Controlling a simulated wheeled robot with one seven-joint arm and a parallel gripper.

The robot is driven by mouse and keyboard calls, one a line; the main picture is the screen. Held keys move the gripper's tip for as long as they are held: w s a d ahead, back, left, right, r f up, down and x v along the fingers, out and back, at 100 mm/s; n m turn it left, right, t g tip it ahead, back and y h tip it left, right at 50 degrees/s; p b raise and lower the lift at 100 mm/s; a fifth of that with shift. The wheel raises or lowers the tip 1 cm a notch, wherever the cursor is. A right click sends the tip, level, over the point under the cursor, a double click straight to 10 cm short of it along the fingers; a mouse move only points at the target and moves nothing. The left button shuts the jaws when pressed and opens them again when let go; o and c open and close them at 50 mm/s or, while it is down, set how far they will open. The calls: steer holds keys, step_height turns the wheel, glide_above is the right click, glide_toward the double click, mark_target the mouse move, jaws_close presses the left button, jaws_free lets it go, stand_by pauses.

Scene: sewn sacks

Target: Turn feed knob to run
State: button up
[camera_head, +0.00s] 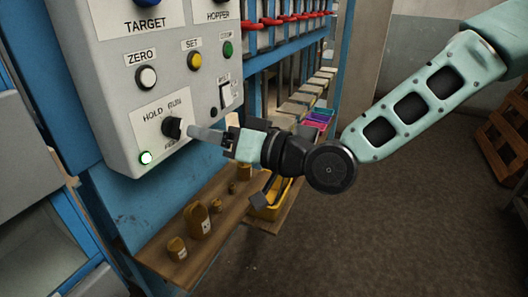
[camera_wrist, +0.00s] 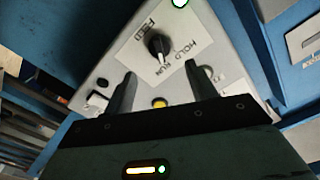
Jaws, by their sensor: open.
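The feed knob (camera_head: 172,128) is a black knob at the lower part of the grey control panel (camera_head: 112,75), with HOLD and RUN printed above it. In the wrist view the knob (camera_wrist: 158,44) has a pale pointer line that appears to point down the picture, toward the RUN lettering; the exact setting is hard to tell. My gripper (camera_head: 193,133) is open and faces the panel just right of the knob in the head view. In the wrist view my gripper's fingertips (camera_wrist: 163,76) are spread, with the knob beyond the gap. Contact cannot be told.
A green lamp (camera_head: 146,157) is lit below the knob. ZERO (camera_head: 147,77), SET (camera_head: 194,60) and STOP (camera_head: 228,49) buttons and a white rocker switch (camera_head: 226,95) are nearby. A wooden shelf (camera_head: 215,230) with brass weights stands below. Open floor lies right.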

steer(key=v, duration=1)
steer(key=shift+b, duration=0.35)
steer(key=s+d+f+n+g+h, duration=0.1)
steer(key=s+d+f+g+h, duration=0.1)
steer(key=f+h, duration=0.35)
steer(key=s+d+f+n+g+h, duration=0.1)
steer(key=s+d+f+h, duration=0.2)
steer(key=f, duration=0.4)
steer(key=s+d+r+m+g+h, duration=0.1)
steer(key=s+d+r+g+h, duration=0.1)
steer(key=s+d+g+h, duration=0.2)
steer(key=s+d+h, duration=0.3)
steer(key=s+d, duration=0.4)
steer(key=shift+s+m, duration=0.35)
steer(key=shift+m, duration=0.05)
